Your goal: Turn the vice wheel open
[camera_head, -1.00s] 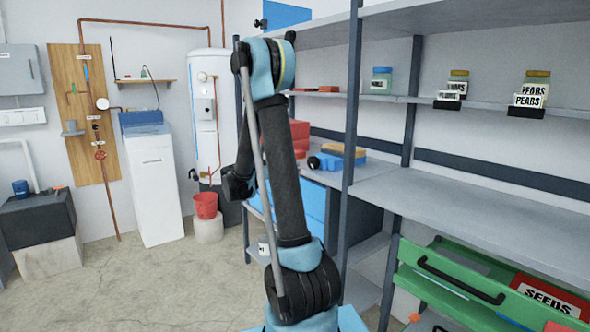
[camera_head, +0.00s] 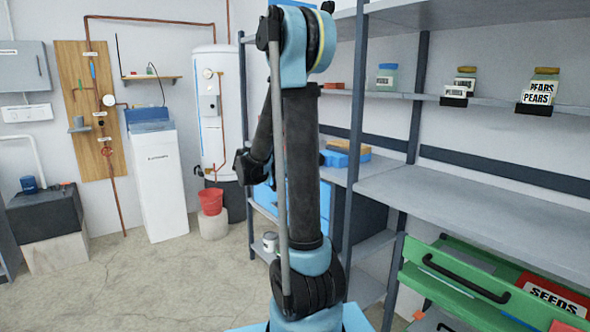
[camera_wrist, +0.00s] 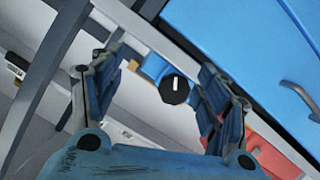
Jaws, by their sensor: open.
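A blue vice-like body (camera_wrist: 153,67) with a black round wheel (camera_wrist: 175,89) shows in the wrist view. The wheel has a short white bar across its face. My gripper (camera_wrist: 160,62) is open, with one finger on each side of the wheel in the picture. Neither finger visibly touches it, and the gap in depth is hard to tell. In the head view the blue body (camera_head: 345,158) sits on the middle shelf, just right of my arm, with a tan piece along its top. My arm hides its left end, and the gripper's fingers cannot be made out there.
Blue drawers (camera_wrist: 245,40) with a grey handle lie at the upper right of the wrist view, a red box (camera_wrist: 262,150) at the lower right. In the head view a shelf post (camera_head: 356,130) stands right of my arm. The right shelf surface (camera_head: 450,200) is bare.

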